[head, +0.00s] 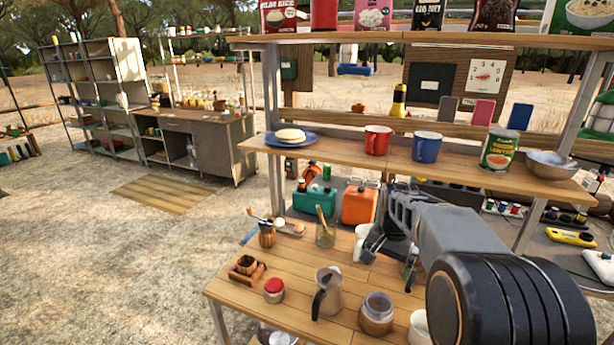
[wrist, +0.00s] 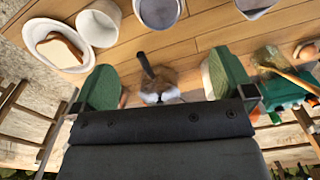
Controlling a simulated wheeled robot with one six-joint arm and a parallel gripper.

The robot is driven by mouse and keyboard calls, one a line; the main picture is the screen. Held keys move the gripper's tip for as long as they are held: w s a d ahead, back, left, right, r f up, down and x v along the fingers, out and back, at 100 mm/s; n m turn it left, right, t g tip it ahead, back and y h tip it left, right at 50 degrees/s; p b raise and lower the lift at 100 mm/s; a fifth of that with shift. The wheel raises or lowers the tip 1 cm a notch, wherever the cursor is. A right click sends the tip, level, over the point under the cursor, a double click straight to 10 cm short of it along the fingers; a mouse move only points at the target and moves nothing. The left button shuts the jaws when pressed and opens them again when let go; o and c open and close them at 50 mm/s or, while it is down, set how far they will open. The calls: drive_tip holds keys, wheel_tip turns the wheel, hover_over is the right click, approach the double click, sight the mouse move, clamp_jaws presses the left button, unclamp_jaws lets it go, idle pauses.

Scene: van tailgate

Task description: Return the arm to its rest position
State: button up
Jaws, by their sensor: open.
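My gripper (head: 388,256) hangs over the right part of the wooden worktop (head: 240,288), below the upper shelf, with my arm reaching in from the right. In the wrist view my gripper (wrist: 163,84) shows its two green-padded fingers spread wide apart. No held object shows between them. A dark-handled item (wrist: 147,66) appears beyond the gap between the fingers; its lower part is partly hidden by the gripper body. A white cup (head: 361,240) stands close beside the gripper's left side in the head view; I cannot tell whether they touch.
The shelf (head: 345,158) above holds a blue plate (head: 291,142), red mug (head: 377,140), blue mug (head: 426,147), can (head: 498,150) and bowl (head: 551,165). A glass jar with utensils (head: 325,235), moka pot (head: 328,292) and brown jar (head: 376,314) stand nearby. Open ground lies left.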

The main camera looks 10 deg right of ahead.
drive_tip(key=s+a+n+t, duration=0.1)
drive_tip(key=s+a+n, duration=0.3)
drive_tip(key=s, duration=0.4)
drive_tip(key=s+a+n+t, duration=0.2)
drive_tip(key=s+a+n, duration=0.2)
drive_tip(key=s, duration=0.3)
drive_tip(key=shift+s+a+f+n+t, duration=0.3)
drive_tip(key=shift+s+a, duration=0.1)
drive_tip(key=shift+a, duration=0.35)
